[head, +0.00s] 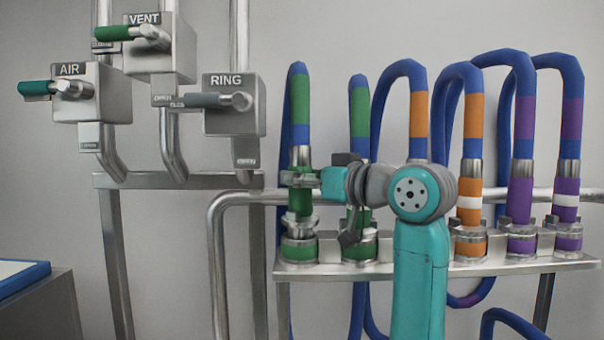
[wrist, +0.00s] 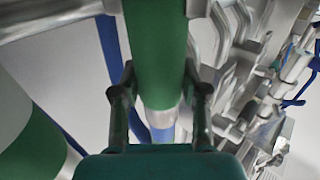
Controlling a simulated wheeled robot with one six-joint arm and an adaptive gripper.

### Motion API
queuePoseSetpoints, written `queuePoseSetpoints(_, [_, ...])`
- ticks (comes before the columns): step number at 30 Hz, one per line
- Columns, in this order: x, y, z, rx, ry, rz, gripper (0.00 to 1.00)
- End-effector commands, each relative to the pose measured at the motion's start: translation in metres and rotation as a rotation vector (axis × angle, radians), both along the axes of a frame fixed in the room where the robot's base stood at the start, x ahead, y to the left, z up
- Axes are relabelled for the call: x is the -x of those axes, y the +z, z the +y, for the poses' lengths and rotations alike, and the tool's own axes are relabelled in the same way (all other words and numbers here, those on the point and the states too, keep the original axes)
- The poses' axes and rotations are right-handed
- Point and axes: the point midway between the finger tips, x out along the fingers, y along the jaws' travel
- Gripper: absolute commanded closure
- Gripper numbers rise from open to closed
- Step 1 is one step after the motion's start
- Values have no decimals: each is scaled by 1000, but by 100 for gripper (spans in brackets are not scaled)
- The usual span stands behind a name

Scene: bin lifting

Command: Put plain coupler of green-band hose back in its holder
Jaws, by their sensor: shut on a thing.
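The leftmost green coupler (head: 300,200) hangs upright under a blue hose with a green band (head: 300,98). My gripper (head: 301,177) reaches it from the right and is shut around its upper part; no white stripe shows on what is visible. In the wrist view my gripper (wrist: 165,98) has one finger on each side of the green coupler (wrist: 155,45). Below the coupler is a holder (head: 299,248) with a green ring on the rack. The coupler's lower end is over this holder; I cannot tell whether it is inside or just above.
A second green-band hose (head: 359,108) stands close on the right, its coupler partly hidden by my arm. Orange (head: 470,200) and purple (head: 521,200) couplers stand further right on the rack (head: 520,266). Valves labelled AIR, VENT and RING (head: 232,108) are at left.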

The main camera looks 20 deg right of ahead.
Motion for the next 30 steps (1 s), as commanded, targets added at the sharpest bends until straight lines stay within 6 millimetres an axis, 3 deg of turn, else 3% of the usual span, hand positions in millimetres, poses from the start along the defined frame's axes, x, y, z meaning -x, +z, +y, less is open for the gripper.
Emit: queuePoseSetpoints(30, [0,-10,0,0,0,-1,100])
